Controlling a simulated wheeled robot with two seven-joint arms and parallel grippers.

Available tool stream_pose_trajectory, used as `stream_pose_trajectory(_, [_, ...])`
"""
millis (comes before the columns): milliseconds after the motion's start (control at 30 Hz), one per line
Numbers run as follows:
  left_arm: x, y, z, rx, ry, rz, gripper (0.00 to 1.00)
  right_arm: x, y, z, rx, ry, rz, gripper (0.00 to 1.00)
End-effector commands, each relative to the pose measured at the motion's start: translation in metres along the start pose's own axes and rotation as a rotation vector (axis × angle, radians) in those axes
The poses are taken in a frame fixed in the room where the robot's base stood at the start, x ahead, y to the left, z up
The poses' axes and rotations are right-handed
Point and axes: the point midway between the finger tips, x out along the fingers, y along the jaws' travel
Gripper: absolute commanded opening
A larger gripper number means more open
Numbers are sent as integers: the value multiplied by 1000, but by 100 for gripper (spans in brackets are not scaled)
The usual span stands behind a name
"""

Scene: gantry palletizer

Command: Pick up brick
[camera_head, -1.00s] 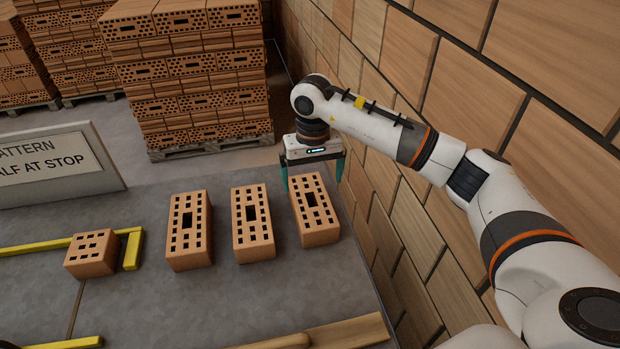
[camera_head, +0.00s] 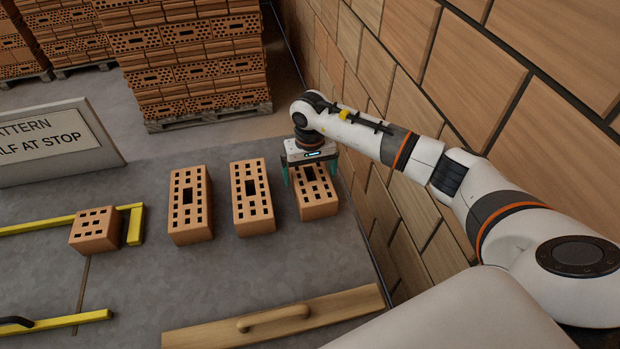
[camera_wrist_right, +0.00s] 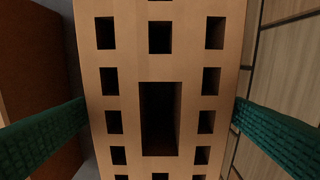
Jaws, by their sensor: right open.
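Three full-size orange perforated bricks lie in a row on the grey table: a left brick (camera_head: 190,207), a middle brick (camera_head: 253,199) and a right brick (camera_head: 317,204). My right gripper (camera_head: 312,178) is over the far part of the right brick, with its teal fingers open on either side of it. In the right wrist view the right brick (camera_wrist_right: 122,90) fills the middle, between the two fingers (camera_wrist_right: 160,118). A smaller half brick (camera_head: 96,230) sits at the left by a yellow stop. My left gripper is not in view.
Yellow rails (camera_head: 135,226) frame the left of the table. A wooden float with a handle (camera_head: 275,320) lies at the front edge. A brick wall (camera_head: 400,225) runs close along the right. A sign (camera_head: 55,145) and brick stacks stand behind.

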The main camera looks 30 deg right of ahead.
Motion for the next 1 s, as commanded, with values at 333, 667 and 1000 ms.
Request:
stream_pose_trajectory(333, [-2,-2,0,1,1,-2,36,14,0,0,-1,-1,0,100])
stream_pose_trajectory(667, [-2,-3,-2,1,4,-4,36,14,0,0,-1,-1,0,51])
stream_pose_trajectory(1000, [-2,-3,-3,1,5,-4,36,11,0,1,-1,-6,3,23])
